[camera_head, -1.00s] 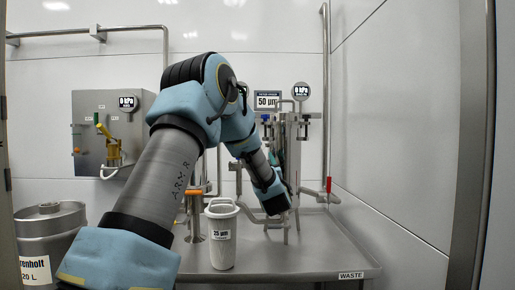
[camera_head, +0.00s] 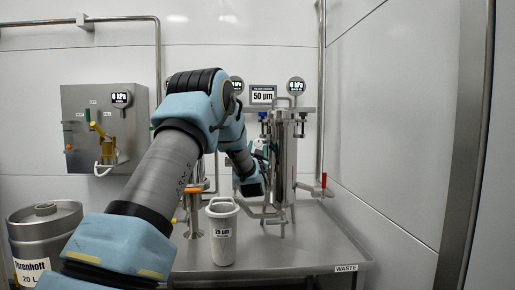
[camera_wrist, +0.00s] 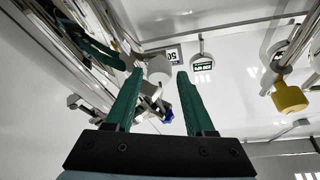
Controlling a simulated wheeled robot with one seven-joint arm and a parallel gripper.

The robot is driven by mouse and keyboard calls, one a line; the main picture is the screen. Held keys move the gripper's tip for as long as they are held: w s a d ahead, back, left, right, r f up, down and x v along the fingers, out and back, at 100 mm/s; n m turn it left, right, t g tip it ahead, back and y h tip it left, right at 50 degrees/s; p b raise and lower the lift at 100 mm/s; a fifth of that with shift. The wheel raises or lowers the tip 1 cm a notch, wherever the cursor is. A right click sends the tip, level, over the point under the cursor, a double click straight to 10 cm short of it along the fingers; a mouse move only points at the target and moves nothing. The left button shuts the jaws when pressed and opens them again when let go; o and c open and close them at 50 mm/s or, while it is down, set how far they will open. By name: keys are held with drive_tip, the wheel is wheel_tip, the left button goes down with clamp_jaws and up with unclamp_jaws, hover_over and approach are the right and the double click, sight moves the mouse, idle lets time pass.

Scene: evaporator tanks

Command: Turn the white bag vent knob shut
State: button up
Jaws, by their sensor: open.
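A pale, rounded knob (camera_wrist: 158,68) shows in the wrist view between the tips of my gripper (camera_wrist: 159,76). It looks like the white bag vent knob, but I cannot be sure. My gripper's two green fingers are open, one on each side of it in the picture; I cannot tell whether they touch it. In the head view, the steel filter housing (camera_head: 285,160) stands on the steel table, with my wrist just left of it. My fingers are mostly hidden there, and I cannot make out the white knob.
A white 25 µm bucket (camera_head: 222,240) stands on the steel table (camera_head: 300,262). A red-handled valve (camera_head: 323,181) is right of the housing. A blue knob (camera_wrist: 167,115) and a yellow fitting (camera_wrist: 289,97) show in the wrist view. A keg (camera_head: 45,240) stands left.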

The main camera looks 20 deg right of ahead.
drive_tip(key=shift+w+d+r, duration=0.15)
drive_tip(key=shift+w+d, duration=0.05)
drive_tip(key=shift+w, duration=0.2)
clamp_jaws()
